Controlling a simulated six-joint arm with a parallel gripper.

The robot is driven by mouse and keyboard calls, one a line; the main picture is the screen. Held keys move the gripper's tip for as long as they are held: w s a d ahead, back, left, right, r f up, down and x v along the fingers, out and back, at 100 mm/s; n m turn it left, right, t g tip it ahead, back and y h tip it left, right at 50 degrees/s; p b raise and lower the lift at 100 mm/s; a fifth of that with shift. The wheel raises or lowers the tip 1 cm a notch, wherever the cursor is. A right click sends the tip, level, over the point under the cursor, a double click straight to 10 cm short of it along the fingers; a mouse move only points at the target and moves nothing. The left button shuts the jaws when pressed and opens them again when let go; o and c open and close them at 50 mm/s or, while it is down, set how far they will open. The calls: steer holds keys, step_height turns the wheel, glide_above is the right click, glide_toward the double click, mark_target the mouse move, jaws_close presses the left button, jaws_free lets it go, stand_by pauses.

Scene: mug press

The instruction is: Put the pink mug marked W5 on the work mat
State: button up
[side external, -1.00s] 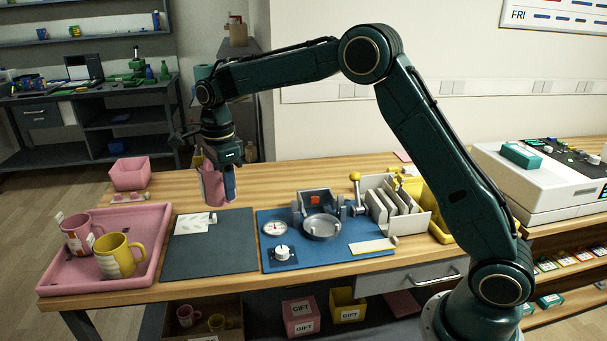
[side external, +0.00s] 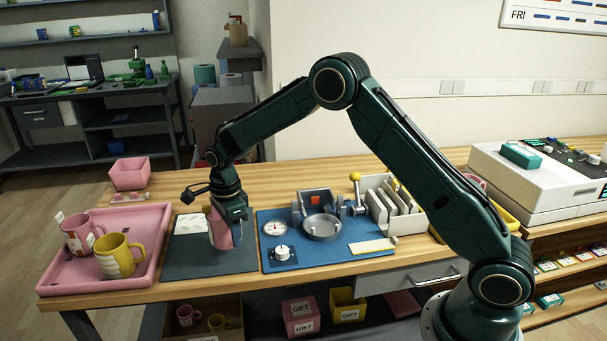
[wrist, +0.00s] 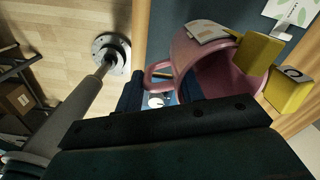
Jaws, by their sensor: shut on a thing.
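A pink mug (side external: 218,238) is in my gripper (side external: 224,218), which is shut on it. It is low over the dark grey work mat (side external: 195,264); I cannot tell whether its base touches the mat. In the wrist view the pink mug (wrist: 212,72) shows its handle, its open inside and a pale tag at the rim, with my gripper's yellow pads (wrist: 274,72) at its wall. The W5 mark cannot be read. Another pink mug (side external: 76,240) stands in the pink tray (side external: 62,282) on the left, beside a yellow mug (side external: 113,262).
A white card (side external: 188,224) lies on the mat's far left part. Right of the mat is a blue board (side external: 325,258) with a dial, a knob and a press with a lever. A pink bin (side external: 130,174) stands behind the tray. The mat's near part is clear.

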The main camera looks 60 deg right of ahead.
steer(key=shift+f, duration=0.1)
steer(key=shift+f, duration=2)
steer(key=shift+f, duration=0.1)
steer(key=o, duration=1.2)
steer(key=shift+f, duration=0.1)
step_height(320, 180, up, 12)
steer(key=shift+f, duration=0.2)
steer(key=shift+r, duration=0.4)
